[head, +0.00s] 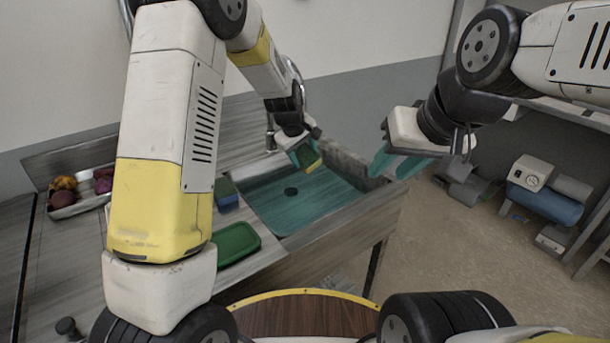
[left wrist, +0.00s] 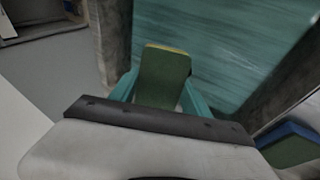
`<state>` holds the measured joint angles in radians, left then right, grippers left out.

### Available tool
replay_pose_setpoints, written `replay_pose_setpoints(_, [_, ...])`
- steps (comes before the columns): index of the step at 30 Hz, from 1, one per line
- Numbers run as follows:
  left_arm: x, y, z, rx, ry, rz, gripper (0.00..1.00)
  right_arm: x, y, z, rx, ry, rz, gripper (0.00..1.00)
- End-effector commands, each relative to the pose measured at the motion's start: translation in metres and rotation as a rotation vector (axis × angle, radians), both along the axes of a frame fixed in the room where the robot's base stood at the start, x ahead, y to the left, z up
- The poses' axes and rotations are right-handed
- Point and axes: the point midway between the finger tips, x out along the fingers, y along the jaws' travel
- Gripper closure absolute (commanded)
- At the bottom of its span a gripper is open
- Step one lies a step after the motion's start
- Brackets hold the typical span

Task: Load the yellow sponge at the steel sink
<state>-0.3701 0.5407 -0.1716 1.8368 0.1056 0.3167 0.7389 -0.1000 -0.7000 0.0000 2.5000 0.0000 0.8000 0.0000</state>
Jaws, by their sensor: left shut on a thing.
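The yellow sponge (head: 314,166) has a green scouring side and is held by my left gripper (head: 305,156) above the steel sink (head: 330,207), near its back edge. In the left wrist view the sponge (left wrist: 164,75) shows its green face and a thin yellow edge between the two teal fingers of my left gripper (left wrist: 163,98). The sink basin also shows beyond it in the left wrist view (left wrist: 215,40). My right gripper (head: 396,164) is at the sink's right end, its teal fingers apart, with nothing seen between them.
A container of produce (head: 64,212) stands far left. A faucet (head: 270,133) stands behind the sink.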

Motion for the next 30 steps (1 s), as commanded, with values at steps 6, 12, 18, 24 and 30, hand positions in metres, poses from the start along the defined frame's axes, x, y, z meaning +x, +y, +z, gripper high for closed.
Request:
replay_pose_setpoints(6, [0.0, 0.0, 0.0, 0.0, 0.0, 0.0, 0.77, 0.0, 0.0, 0.0, 0.0, 0.0, 0.0, 0.64])
replay_pose_setpoints(12, [0.0, 0.0, 0.001, 0.0, 0.0, 0.0, 0.77, 0.0, 0.0, 0.0, 0.0, 0.0, 0.0, 0.64])
replay_pose_setpoints(18, [0.001, -0.001, 0.013, 0.0, -0.004, -0.002, 0.77, 0.0, 0.0, 0.0, 0.0, 0.0, 0.0, 0.64])
replay_pose_setpoints(24, [0.0, 0.0, 0.033, -0.001, -0.002, -0.001, 0.77, 0.0, 0.0, 0.0, 0.0, 0.0, 0.0, 0.64])
replay_pose_setpoints(30, [0.0, 0.0, 0.041, 0.0, 0.0, 0.0, 0.77, 0.0, 0.0, 0.0, 0.0, 0.0, 0.0, 0.64])
